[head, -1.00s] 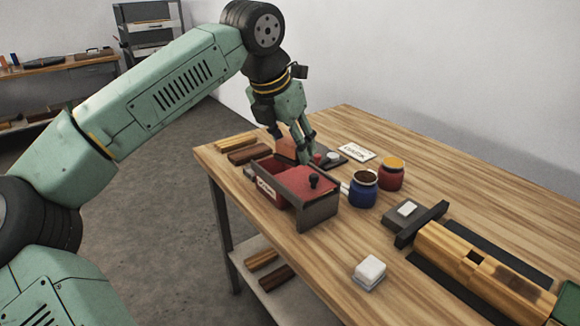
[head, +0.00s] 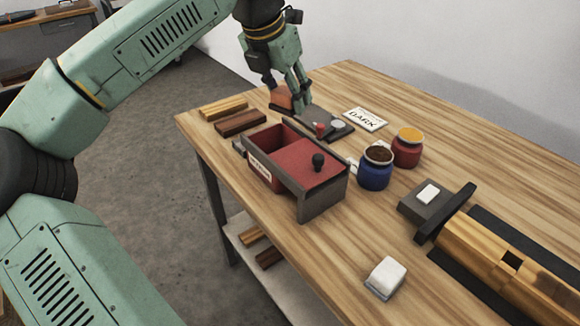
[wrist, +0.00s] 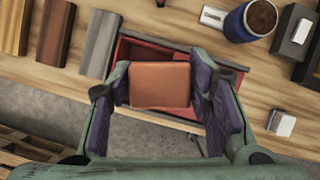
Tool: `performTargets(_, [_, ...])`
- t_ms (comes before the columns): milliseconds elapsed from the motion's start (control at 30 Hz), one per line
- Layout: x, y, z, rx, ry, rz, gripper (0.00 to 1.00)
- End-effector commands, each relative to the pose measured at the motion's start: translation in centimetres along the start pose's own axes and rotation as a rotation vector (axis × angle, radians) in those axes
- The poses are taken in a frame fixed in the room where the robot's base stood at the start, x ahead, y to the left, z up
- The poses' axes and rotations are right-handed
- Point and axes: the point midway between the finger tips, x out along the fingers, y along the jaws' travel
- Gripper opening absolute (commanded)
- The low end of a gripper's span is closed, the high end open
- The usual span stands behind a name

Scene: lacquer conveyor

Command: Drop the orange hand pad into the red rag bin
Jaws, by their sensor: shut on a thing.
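The orange hand pad (wrist: 160,85) is a flat rectangular block between my gripper's two fingers in the wrist view. My gripper (head: 296,102) is shut on it; the pad shows as an orange edge (head: 280,97) beside the fingers in the head view. The red rag bin (head: 262,172) is a red box with a label, dark edges and a red lid (head: 310,162) with a black knob. The lid covers its right part; the left part is open. In the wrist view the bin (wrist: 130,50) lies behind the pad, which hides much of its opening.
Wooden bars (head: 240,122) lie left of the bin. A blue jar (head: 375,172) and a red jar (head: 407,150) stand to its right. A white block (head: 386,275) sits at the front. A wooden piece in a clamp (head: 490,260) is at right.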

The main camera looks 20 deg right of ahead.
Motion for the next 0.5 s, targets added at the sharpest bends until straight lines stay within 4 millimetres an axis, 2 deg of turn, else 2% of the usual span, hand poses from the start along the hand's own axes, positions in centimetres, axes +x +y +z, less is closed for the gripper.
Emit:
performTargets(33, [1.1, 0.0, -0.5, 0.000, 0.000, 0.000, 0.24])
performTargets(200, [2.7, 0.0, -1.1, 0.000, -0.001, 0.001, 0.24])
performTargets(500, [3.1, 0.0, -1.3, 0.000, -0.001, 0.001, 0.24])
